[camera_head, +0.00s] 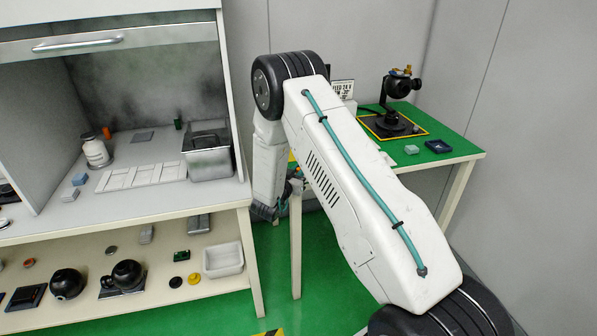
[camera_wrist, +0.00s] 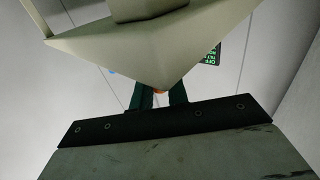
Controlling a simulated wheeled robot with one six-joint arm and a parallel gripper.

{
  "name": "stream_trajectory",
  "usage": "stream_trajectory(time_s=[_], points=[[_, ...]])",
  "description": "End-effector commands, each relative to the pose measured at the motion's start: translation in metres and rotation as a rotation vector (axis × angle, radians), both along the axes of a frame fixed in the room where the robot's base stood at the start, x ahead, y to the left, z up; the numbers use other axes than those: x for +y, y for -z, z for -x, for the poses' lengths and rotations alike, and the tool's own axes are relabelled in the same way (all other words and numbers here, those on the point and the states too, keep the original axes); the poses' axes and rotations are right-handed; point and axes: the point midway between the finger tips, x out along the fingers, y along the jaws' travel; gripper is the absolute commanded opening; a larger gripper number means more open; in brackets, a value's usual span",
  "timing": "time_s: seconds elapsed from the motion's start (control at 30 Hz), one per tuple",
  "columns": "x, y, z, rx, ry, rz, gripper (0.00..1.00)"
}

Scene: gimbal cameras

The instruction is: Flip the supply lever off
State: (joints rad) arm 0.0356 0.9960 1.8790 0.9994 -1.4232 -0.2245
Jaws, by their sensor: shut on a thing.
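My gripper (camera_wrist: 161,97) shows in the wrist view as two dark fingers beyond a black bar. In the head view an orange bit (camera_head: 298,173) shows beside my wrist, near the left end of the green-topped table (camera_head: 455,152). My arm covers most of that area. A dark sign with green letters, OFF among them (camera_wrist: 212,56), is partly visible in the wrist view.
A label sign (camera_head: 342,89) stands behind my arm. A cabinet bench (camera_head: 150,219) with a metal bin (camera_head: 208,160) is at left.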

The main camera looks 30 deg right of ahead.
Motion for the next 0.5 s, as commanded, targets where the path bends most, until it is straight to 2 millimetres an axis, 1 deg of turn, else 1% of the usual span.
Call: stream_trajectory(time_s=[0.2,0.23,0.27,0.3,0.5], points=[[-0.0003,-0.0015,-0.0014,-0.004,-0.001,0.001,0.00],[-0.0003,-0.0015,-0.0014,-0.004,-0.001,0.001,0.24],[-0.0002,-0.0015,-0.0013,-0.004,-0.001,0.001,0.33],[-0.0002,-0.0014,-0.0013,-0.004,-0.001,0.001,0.35],[0.0004,-0.0008,-0.0010,-0.003,-0.002,0.001,0.35]])
